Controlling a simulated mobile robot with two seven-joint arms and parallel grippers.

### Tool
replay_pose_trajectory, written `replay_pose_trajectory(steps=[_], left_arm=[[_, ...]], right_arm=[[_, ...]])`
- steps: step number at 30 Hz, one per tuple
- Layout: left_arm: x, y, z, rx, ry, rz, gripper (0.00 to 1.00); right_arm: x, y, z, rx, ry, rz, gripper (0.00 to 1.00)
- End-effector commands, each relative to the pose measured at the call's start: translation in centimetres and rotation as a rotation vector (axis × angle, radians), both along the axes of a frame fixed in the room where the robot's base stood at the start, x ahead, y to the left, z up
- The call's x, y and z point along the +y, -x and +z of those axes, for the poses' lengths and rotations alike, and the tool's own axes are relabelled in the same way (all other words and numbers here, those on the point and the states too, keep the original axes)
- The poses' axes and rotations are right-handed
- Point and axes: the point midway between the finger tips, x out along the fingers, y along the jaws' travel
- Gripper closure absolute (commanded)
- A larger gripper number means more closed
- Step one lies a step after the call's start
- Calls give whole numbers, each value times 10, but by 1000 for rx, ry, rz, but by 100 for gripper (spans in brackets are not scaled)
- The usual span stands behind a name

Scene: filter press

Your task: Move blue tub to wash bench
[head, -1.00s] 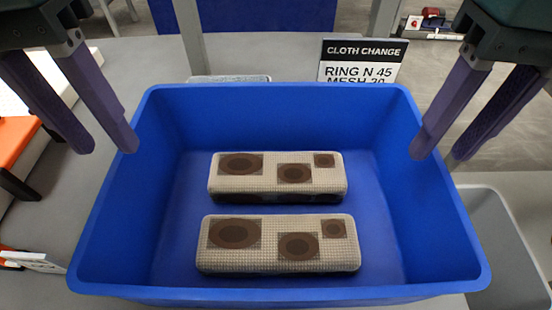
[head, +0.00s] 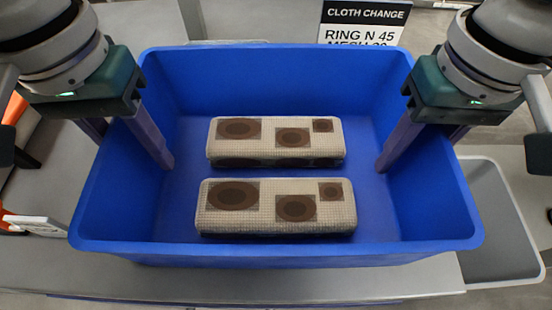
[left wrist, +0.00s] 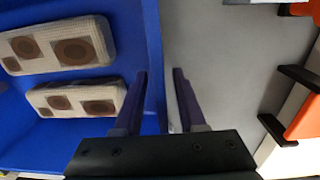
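The blue tub (head: 270,247) stands on a grey bench top, upright. Two pale woven blocks with brown ringed patches lie in it, a rear block (head: 262,133) and a front block (head: 240,212). My left gripper (head: 132,140) straddles the tub's left wall, one finger inside and one outside. In the left wrist view, the left gripper (left wrist: 160,95) has its fingers apart with the wall between them. My right gripper (head: 425,145) straddles the right wall the same way, its outer finger partly hidden. The wash bench cannot be made out.
A grey bin (head: 490,215) stands close to the tub's right side. A sign reading "CLOTH CHANGE" (head: 365,22) stands behind the tub. A small white label (head: 35,225) and orange items (left wrist: 303,118) lie to the left.

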Motion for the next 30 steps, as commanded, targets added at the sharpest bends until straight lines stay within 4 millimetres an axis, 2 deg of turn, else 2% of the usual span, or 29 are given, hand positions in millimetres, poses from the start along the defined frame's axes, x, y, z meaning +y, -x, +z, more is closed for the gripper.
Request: replay_pose_trajectory(steps=[11,22,30], left_arm=[[0,0,-6,-1,0,0,60],[0,0,-5,-1,0,0,100],[0,0,-5,-1,0,0,100]], right_arm=[[0,0,-6,0,0,1,60],[0,0,-6,0,0,1,100],[0,0,-5,0,0,1,100]])
